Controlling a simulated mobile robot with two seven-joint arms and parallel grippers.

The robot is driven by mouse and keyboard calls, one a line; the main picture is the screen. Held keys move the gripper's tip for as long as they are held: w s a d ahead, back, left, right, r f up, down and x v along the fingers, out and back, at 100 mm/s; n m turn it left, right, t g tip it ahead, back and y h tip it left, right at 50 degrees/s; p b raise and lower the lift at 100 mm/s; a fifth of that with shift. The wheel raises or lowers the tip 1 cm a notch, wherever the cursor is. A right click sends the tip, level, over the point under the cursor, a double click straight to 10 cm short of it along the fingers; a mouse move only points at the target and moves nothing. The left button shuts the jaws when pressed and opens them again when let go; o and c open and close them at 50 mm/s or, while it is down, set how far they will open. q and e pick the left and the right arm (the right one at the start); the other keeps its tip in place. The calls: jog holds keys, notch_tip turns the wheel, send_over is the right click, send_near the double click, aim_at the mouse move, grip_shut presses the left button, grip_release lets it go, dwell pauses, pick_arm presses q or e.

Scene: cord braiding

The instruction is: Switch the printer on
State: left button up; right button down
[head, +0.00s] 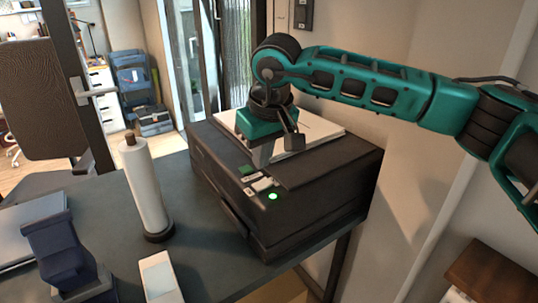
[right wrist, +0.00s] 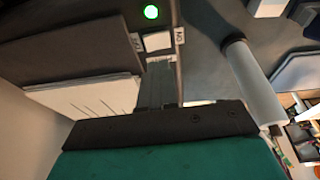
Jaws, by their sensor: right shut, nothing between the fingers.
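The black printer (head: 300,205) stands at the far right end of the dark table, with paper on top. A green light (head: 273,196) glows on its near top edge; it also shows in the right wrist view (right wrist: 151,11). Beside the light is a pale switch (head: 263,184). In the right wrist view the white switch (right wrist: 157,41) sits between labels reading OFF and ON. My right gripper (head: 262,164) is shut and empty, pointing down just behind the switch. Whether its tips touch the switch, I cannot tell. My left gripper is out of view.
A white paper roll (head: 146,187) stands upright left of the printer. A dark blue object (head: 60,245) and a small white box (head: 160,277) are nearer on the table (head: 205,245). A wall stands close behind the printer on the right.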

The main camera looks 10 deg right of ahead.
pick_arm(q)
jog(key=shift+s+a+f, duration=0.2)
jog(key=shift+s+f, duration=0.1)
pick_arm(e)
jog(key=v, duration=1)
jog(key=shift+s+a, duration=0.3)
jog(key=shift+a, duration=0.45)
jog(key=shift+f, duration=0.1)
